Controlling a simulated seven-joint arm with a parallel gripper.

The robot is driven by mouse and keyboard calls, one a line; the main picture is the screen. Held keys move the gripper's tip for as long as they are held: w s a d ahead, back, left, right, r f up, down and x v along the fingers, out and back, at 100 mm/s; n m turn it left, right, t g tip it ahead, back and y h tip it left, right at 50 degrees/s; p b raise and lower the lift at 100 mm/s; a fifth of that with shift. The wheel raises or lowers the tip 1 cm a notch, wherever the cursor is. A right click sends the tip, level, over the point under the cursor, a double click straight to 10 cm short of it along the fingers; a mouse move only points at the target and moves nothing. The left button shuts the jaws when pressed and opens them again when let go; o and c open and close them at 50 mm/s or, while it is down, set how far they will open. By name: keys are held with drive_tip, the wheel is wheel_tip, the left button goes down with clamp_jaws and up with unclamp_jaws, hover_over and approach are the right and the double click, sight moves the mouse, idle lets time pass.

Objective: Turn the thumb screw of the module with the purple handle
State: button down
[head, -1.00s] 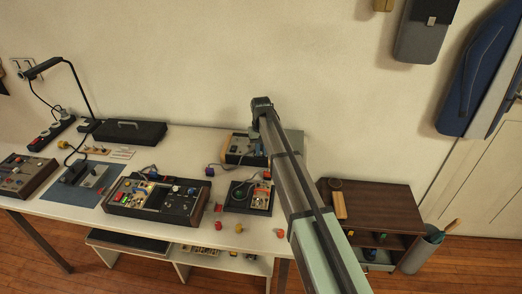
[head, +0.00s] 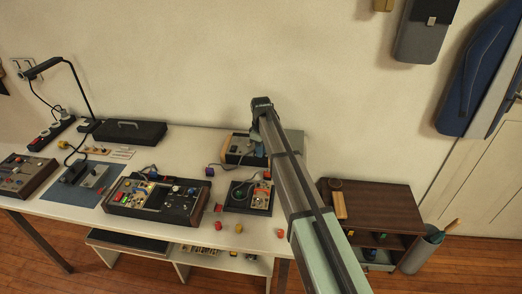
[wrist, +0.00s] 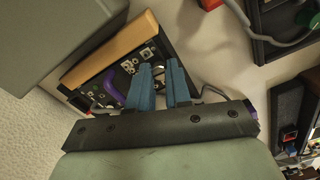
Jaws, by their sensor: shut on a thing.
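The module with the purple handle (wrist: 111,88) lies below my gripper in the wrist view. It has a dark panel with small white fittings and a wooden edge (wrist: 112,46). In the head view a module (head: 238,149) stands at the back of the table, partly behind my arm. My gripper (wrist: 164,66) has its two blue fingers at the module's side and is shut on the thumb screw. The screw itself is hidden by the fingers, so its angle cannot be seen.
Close by in front is a small dark module (head: 236,196) with cables. A larger control box (head: 150,208) stands to the left. Loose yellow, red and purple pieces lie on the white table (head: 200,240). A brown cabinet (head: 375,205) stands to the right.

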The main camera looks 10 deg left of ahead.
drive_tip(key=shift+n, duration=0.5)
drive_tip(key=c, duration=1)
unclamp_jaws()
drive_tip(key=shift+c, duration=0.2)
wheel_tip(320, 180, up, 14)
drive_tip(key=shift+f, duration=0.1)
